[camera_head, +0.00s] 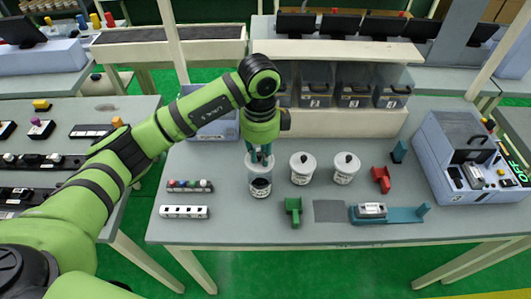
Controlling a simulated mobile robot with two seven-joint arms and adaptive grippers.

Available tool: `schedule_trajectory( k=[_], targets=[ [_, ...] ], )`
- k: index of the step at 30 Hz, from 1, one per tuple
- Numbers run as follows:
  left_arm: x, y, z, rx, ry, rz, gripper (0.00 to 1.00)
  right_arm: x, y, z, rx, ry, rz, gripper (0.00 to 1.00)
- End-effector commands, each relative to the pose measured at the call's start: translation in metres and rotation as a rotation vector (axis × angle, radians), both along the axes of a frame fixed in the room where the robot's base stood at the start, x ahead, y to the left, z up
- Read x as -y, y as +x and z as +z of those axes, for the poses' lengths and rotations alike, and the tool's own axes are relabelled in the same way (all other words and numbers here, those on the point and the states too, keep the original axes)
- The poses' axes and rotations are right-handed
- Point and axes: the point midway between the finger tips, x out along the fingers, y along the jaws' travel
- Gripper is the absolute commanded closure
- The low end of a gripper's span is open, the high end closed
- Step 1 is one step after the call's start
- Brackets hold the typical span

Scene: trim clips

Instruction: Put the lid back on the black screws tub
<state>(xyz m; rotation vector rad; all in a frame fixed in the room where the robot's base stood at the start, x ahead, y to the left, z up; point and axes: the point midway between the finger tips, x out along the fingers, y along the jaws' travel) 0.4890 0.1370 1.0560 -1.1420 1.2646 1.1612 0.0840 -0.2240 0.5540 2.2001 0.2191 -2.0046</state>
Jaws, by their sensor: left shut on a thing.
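The black screws tub (260,191) stands on the grey workbench, left of two similar tubs, with dark contents or a dark marking showing on its front. My left gripper (259,154) points down directly above this tub and is shut on the pale lid (251,161). The lid is at the tub's top, partly hidden by the fingers. I cannot tell whether it rests on the rim or hangs just above it. My right gripper is not in view.
Two white tubs with black-knobbed lids, a middle one (302,173) and a right one (345,173), stand close by. A green part (293,211), a red part (381,179) and a blue fixture (395,214) lie around. Drawer bins stand behind. A machine (455,150) stands right.

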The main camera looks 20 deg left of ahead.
Motion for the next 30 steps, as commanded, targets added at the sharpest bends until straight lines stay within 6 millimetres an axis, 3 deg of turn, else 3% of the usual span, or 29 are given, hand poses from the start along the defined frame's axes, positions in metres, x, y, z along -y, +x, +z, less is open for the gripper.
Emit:
schedule_trajectory(
  k=[5,15,30],
  targets=[
    [0.000,0.000,-0.018,-0.001,0.000,0.000,1.00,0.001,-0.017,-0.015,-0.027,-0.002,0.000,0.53],
    [0.000,0.000,-0.050,-0.001,0.000,-0.001,1.00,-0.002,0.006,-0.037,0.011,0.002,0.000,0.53],
    [0.000,0.000,-0.057,0.000,0.000,0.000,1.00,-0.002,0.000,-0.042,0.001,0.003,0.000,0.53]
  ],
)
